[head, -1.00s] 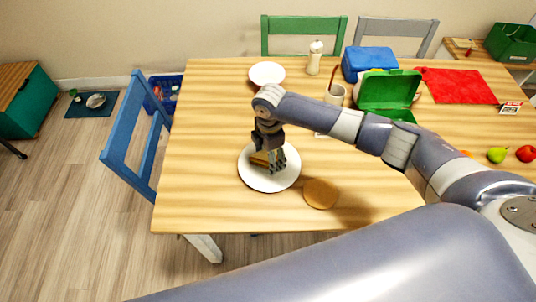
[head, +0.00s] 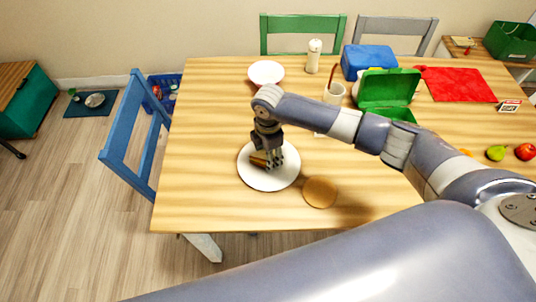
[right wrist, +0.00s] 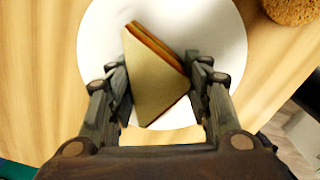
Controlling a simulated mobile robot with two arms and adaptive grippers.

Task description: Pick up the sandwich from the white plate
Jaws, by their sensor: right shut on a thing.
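The white plate (head: 262,182) lies on the wooden table near its front left part. The sandwich (head: 258,162) is partly hidden by my right gripper (head: 268,163) in the head view. In the right wrist view, the triangular sandwich (right wrist: 154,80) shows pale bread with a thin filling along one edge. My right gripper (right wrist: 165,95) has a finger on each side of it and is shut on it. The sandwich is over the plate (right wrist: 225,35); I cannot tell whether it touches it. My left gripper is not in view.
A round cork-like mat (head: 320,192) lies right of the plate. A blue chair (head: 130,130) stands at the left edge.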

